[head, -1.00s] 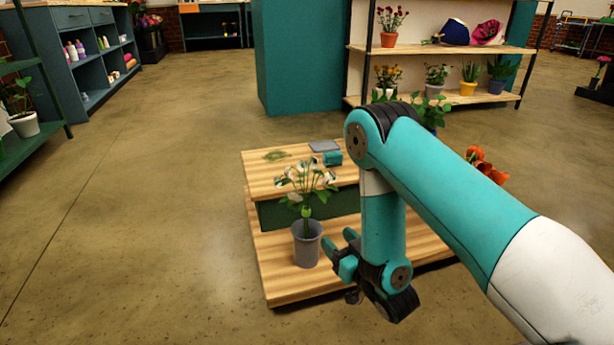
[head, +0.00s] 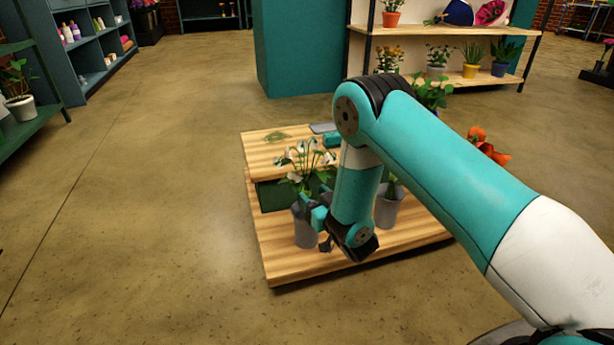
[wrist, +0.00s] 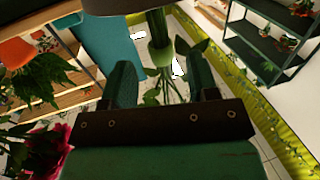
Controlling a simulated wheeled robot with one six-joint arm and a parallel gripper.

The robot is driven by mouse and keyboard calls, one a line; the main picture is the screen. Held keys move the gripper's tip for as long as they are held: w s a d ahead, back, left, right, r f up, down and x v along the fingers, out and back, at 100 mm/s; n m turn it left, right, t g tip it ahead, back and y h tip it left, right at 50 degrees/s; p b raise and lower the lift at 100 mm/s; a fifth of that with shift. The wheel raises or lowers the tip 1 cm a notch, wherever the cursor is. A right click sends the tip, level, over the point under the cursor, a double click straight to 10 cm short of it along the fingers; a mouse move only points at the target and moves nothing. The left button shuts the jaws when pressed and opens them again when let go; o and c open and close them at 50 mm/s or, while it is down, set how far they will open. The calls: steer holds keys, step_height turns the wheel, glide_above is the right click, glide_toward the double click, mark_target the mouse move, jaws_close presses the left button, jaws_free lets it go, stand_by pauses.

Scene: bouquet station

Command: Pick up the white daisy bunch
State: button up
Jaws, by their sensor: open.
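The white daisy bunch (head: 305,160) stands upright in a grey bucket (head: 305,232) at the left front of the wooden stand, its white heads and green leaves above the rim. My gripper (head: 316,211) is open at the bucket's right side, near rim height, and partly covers the bucket. In the wrist view, the bunch's green stems (wrist: 160,58) show in the gap between the two spread fingers of my gripper (wrist: 166,82). I cannot tell whether the fingers touch them.
The wooden stand (head: 290,268) has a raised back shelf with a teal box (head: 332,140). A second grey bucket (head: 387,212) is partly behind my arm. Orange flowers (head: 487,146) stand to the right. Floor left of the stand is clear.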

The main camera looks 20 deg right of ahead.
mark_target(309, 192)
steer(key=shift+w+a+f+b, duration=0.15)
steer(key=shift+w+a+b, duration=0.25)
steer(key=shift+w, duration=0.5)
steer(key=shift+w+a+r+p, duration=0.1)
steer(key=shift+w+r+p, duration=0.15)
steer(key=shift+p, duration=0.45)
steer(key=shift+w+a+f, duration=0.1)
steer(key=shift+w, duration=0.55)
jaws_close()
steer(key=shift+p, duration=0.3)
